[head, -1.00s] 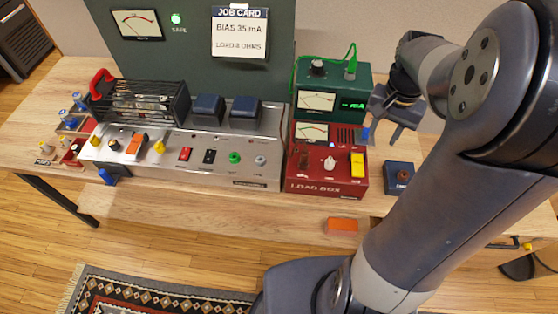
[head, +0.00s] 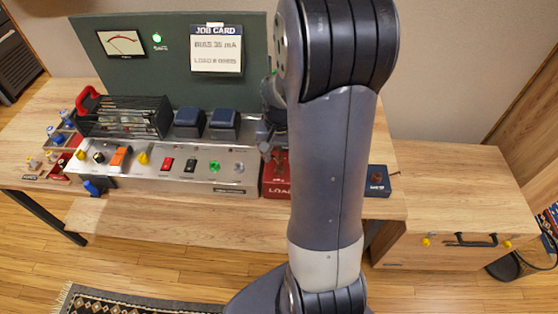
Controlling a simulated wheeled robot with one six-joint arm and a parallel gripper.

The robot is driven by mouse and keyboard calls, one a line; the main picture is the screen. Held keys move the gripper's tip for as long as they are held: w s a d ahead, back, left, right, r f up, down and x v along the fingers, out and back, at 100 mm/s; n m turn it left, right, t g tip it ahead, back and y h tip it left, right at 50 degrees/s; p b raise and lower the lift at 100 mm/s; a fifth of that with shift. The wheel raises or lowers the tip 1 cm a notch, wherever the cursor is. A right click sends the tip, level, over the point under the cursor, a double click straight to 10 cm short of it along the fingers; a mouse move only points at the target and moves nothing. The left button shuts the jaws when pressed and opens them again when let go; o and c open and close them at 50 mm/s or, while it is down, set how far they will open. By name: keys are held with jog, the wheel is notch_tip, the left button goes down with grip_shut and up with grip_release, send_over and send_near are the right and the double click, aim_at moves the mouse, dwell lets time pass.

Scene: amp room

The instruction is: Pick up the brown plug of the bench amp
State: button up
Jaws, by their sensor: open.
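The bench amp (head: 130,174) is the long silver chassis on the bench, with a black cage and two dark blue blocks on top. No brown plug can be made out for certain on the amp. A small brown piece (head: 378,177) shows on a dark blue box at the right; I cannot tell if it is the plug. My gripper (head: 267,148) is open, pointing down at the amp's right end, over or near the red load box. It is partly hidden behind my own arm, and its fingertips are hard to make out.
My arm hides most of the red load box (head: 274,188). The dark blue box (head: 377,190) stands right of my arm. A green panel (head: 180,75) with a job card (head: 216,50) rises behind the amp. A lower wooden cabinet (head: 455,195) at the right has a clear top.

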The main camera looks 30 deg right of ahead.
jog(key=shift+f, duration=1.15)
jog(key=shift+c, duration=0.5)
grip_shut()
